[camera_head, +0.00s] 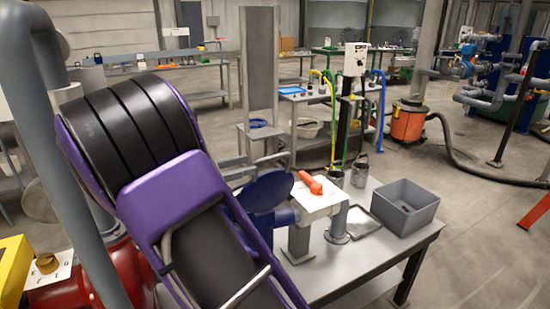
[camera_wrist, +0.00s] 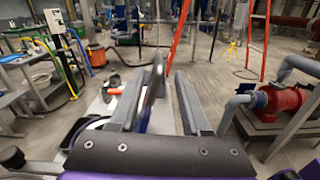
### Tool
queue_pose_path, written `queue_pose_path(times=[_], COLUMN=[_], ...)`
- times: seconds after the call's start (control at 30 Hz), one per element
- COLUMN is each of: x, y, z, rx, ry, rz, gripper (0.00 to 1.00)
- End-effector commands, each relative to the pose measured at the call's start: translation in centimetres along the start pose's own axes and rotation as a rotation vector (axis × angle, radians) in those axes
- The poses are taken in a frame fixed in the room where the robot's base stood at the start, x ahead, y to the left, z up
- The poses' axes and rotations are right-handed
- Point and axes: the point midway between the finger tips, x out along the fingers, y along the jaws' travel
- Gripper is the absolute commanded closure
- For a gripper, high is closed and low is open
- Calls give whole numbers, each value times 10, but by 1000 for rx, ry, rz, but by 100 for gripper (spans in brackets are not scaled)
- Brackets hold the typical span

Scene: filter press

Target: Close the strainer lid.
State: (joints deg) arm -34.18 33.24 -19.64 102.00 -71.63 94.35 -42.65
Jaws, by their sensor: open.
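The strainer lid (camera_head: 265,190) is a dark blue round disc, standing tilted up and open in the head view, partly behind my arm. The blue strainer body (camera_head: 286,216) is beside it on the bench, largely hidden. In the wrist view my gripper (camera_wrist: 155,76) is open, with its two long grey fingers spread. The lid (camera_wrist: 153,92) shows there nearly edge-on between the fingers; I cannot tell whether either finger touches it. A pale ring, partly covered by the left finger, lies to the left. In the head view my arm hides most of the gripper.
An orange handle (camera_head: 310,182) lies on a white-topped stand beside the strainer. A grey bin (camera_head: 405,207), a shallow tray (camera_head: 362,222) and dark cups (camera_head: 359,172) stand on the bench (camera_head: 365,262). A red pump (camera_wrist: 280,103) with grey pipes is at right in the wrist view.

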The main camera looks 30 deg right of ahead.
Motion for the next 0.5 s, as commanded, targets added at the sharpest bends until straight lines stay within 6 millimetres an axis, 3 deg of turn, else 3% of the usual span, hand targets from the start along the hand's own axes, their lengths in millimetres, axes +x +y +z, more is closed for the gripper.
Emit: queue_pose_path(times=[0.3,0.5], x=[64,84], y=[-1,0], z=[-1,-1], rx=[3,3], ry=[1,2], rz=[-3,-1], gripper=[53,53])
